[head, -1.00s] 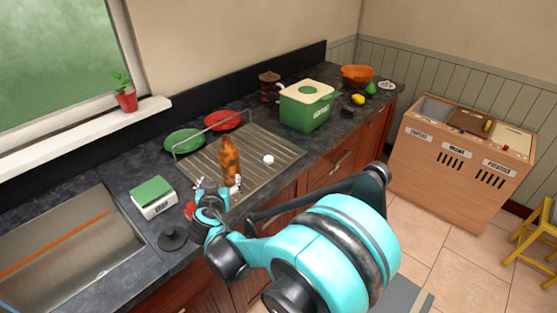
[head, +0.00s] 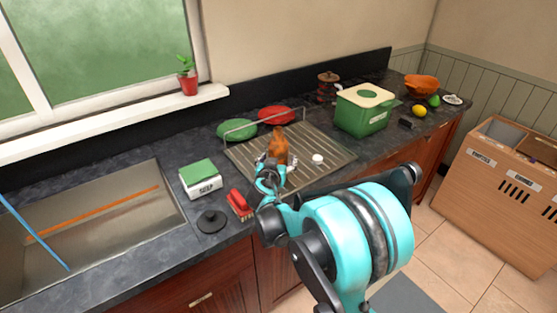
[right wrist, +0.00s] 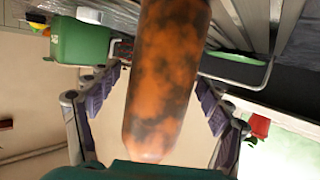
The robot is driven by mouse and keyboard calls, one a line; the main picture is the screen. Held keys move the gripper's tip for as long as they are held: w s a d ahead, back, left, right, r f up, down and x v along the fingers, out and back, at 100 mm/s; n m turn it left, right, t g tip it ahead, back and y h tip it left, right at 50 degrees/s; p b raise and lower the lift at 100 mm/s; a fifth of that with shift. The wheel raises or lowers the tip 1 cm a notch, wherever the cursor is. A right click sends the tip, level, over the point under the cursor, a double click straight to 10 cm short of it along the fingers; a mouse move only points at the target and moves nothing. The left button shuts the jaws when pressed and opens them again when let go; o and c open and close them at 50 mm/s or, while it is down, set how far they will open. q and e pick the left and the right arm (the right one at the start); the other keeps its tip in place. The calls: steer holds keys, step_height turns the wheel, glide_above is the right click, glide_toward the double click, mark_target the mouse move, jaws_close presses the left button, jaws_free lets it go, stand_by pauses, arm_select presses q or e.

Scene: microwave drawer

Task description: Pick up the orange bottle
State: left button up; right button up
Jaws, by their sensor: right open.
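The orange bottle (head: 279,146), mottled with dark patches, stands upright on the ridged draining board (head: 325,150). My right gripper (head: 271,172) is at the bottle's near side and partly covers its lower part in the head view. In the right wrist view, the bottle (right wrist: 165,75) fills the middle. The open fingers of my right gripper (right wrist: 158,82) lie on either side of it, with visible gaps between pads and bottle. My left gripper does not show.
A red brush (head: 240,205), a black sink plug (head: 211,222) and a white-and-green box (head: 200,179) are left of the gripper. A small white round item (head: 318,159) is right of the bottle. Green (head: 237,129) and red plates (head: 276,114) stand behind. A green bin (head: 364,112) is farther right.

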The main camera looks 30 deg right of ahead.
steer(key=c, duration=1.1)
steer(key=shift+r, duration=0.1)
steer(key=shift+c, duration=0.2)
